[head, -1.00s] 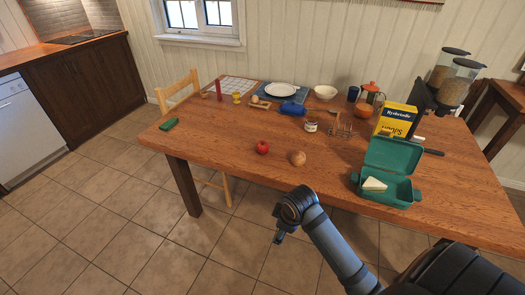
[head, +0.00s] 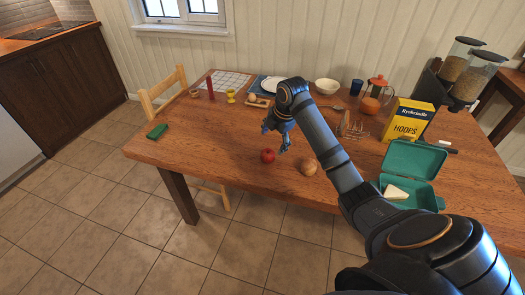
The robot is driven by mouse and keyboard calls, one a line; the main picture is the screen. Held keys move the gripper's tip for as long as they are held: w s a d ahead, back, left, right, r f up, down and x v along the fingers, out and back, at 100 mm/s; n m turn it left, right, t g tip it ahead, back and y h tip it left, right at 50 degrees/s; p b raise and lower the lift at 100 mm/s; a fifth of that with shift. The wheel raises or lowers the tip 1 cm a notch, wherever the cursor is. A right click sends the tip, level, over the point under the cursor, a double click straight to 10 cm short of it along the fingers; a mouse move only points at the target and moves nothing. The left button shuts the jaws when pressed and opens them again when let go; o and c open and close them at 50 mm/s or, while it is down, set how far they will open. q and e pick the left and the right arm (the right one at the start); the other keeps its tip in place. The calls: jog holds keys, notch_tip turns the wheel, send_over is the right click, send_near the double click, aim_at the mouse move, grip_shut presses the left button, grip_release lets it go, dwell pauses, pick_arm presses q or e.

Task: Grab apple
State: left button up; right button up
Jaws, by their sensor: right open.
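A small red apple (head: 268,156) rests on the wooden table (head: 215,160) near its front edge. My right gripper (head: 276,140) is over the table, pointing down, just above and behind the apple in the head view. Its fingers are apart and nothing shows between them. Whether a finger touches the apple cannot be told. My left gripper is not in view.
A round tan fruit (head: 309,167) lies right of the apple. An open green lunchbox (head: 413,163) and a yellow cereal box (head: 408,120) stand farther right. A green item (head: 156,131) lies at the left edge. The table left of the apple is clear.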

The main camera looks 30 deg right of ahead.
aim_at(269, 152)
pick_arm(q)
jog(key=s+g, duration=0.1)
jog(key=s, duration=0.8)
pick_arm(e)
jog(key=x, duration=0.4)
jog(key=shift+s, duration=0.3)
jog(key=shift+x, duration=0.75)
jog(key=x, duration=0.2)
jog(key=shift+w+d+f, duration=0.2)
jog(key=shift+w+f, duration=0.1)
jog(key=shift+w, duration=0.05)
jog(key=shift+x, duration=0.9)
jog(key=shift+r, duration=0.1)
jog(key=shift+c, duration=0.9)
jog(key=c, duration=1.1)
jog(key=shift+w+r, duration=0.1)
jog(key=shift+r, duration=0.4)
notch_tip(269, 152, up, 3)
jog(key=shift+d+f, duration=0.1)
jog(key=shift+f, duration=0.05)
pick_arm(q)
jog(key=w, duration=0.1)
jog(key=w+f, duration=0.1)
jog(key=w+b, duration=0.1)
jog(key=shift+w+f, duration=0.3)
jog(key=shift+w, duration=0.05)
pick_arm(e)
jog(key=s+r, duration=0.9)
jog(key=s, duration=0.5)
jog(key=shift+r, duration=0.2)
